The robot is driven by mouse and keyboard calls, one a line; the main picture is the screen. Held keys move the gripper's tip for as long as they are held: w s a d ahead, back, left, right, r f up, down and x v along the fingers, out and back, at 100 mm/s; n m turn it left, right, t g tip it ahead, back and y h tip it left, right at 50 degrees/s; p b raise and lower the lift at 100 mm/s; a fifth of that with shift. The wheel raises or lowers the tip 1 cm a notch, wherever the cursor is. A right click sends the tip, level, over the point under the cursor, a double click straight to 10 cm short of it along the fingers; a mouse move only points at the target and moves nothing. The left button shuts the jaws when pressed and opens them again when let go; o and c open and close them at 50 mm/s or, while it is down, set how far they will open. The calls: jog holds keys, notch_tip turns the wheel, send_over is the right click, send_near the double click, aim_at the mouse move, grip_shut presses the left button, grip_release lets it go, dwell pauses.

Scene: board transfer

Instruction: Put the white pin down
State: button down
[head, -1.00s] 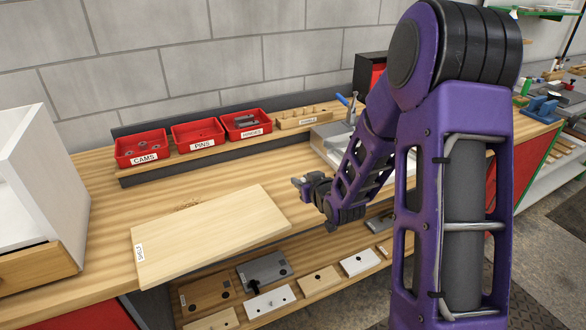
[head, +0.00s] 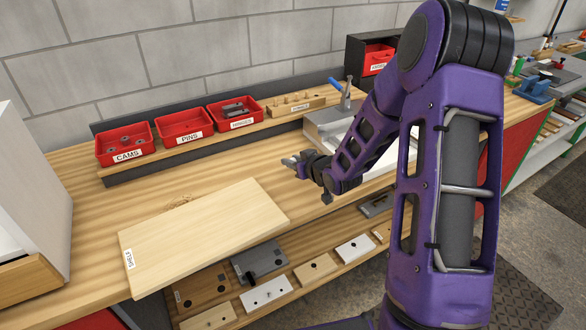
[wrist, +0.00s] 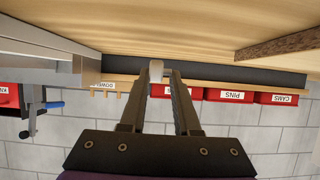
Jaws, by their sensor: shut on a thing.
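The white pin (wrist: 156,68) shows as a small pale piece between the fingertips in the wrist view. My gripper (wrist: 163,76) is shut on it. In the head view my gripper (head: 291,161) is above the back part of the workbench, right of the pale shelf board and in front of the dowels block. The pin is too small to make out clearly there. The red pins tray (head: 185,138) stands on the rear ledge, left of my gripper; it also shows in the wrist view (wrist: 232,96).
The shelf board (head: 200,235) lies at the bench's front edge. Red cams (head: 125,158) and hinges (head: 240,126) trays flank the pins tray. A white cabinet (head: 30,200) stands at left. Drilled plates lie on a lower shelf.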

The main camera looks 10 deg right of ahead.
jog(key=shift+f, duration=1.2)
jog(key=shift+f+b, duration=0.2)
jog(key=shift+b, duration=0.1)
jog(key=c, duration=0.6)
grip_release()
jog(key=shift+r, duration=0.1)
jog(key=shift+c, duration=0.2)
jog(key=shift+r, duration=0.1)
jog(key=shift+r+p, duration=0.15)
jog(key=shift+p, duration=0.15)
jog(key=v, duration=1.2)
jog(key=shift+p, duration=0.35)
jog(key=shift+w, duration=0.1)
